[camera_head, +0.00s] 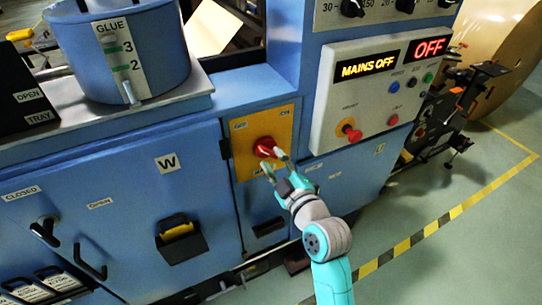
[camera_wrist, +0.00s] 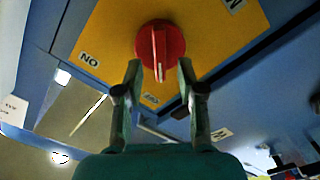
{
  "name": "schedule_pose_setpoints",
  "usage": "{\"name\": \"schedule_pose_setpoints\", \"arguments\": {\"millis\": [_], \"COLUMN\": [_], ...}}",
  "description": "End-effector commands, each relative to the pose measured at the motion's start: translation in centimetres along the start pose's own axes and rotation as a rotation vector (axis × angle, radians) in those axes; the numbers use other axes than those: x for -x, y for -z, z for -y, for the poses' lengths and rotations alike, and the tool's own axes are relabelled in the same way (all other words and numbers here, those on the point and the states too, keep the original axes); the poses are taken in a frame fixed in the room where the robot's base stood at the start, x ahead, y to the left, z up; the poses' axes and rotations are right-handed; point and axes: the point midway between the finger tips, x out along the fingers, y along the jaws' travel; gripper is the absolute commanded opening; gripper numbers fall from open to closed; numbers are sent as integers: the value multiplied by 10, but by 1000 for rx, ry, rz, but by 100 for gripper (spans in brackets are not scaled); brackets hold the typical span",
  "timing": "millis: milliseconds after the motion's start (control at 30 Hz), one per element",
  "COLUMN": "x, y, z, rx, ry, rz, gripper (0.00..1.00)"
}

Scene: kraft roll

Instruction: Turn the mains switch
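The mains switch is a red rotary knob (camera_head: 266,147) on a yellow plate (camera_head: 246,160) on the blue machine's front. My gripper (camera_head: 276,169) is just in front of the knob in the head view. In the wrist view my gripper (camera_wrist: 158,80) is open, its two fingers apart on either side of the knob's lower part. Contact with the knob cannot be told. A display (camera_head: 370,68) reads MAINS OFF.
A grey control panel (camera_head: 340,98) with an emergency-stop knob (camera_head: 350,132) and buttons is up and right of the knob. A glue pot (camera_head: 110,50) stands on the left. A second display (camera_head: 430,47) reads OFF. Striped tape (camera_head: 412,238) marks the open floor at right.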

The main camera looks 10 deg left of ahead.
Motion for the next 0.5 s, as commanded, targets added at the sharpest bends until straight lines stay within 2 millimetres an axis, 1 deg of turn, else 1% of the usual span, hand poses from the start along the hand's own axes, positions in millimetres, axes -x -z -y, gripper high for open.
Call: {"name": "schedule_pose_setpoints", "arguments": {"millis": [33, 200, 500], "x": [-7, -20, -23], "y": [0, 0, 0], "z": [0, 0, 0], "rx": [0, 0, 0], "ry": [0, -1, -1], "rz": [-1, 0, 0], "gripper": [39, 39, 39]}}
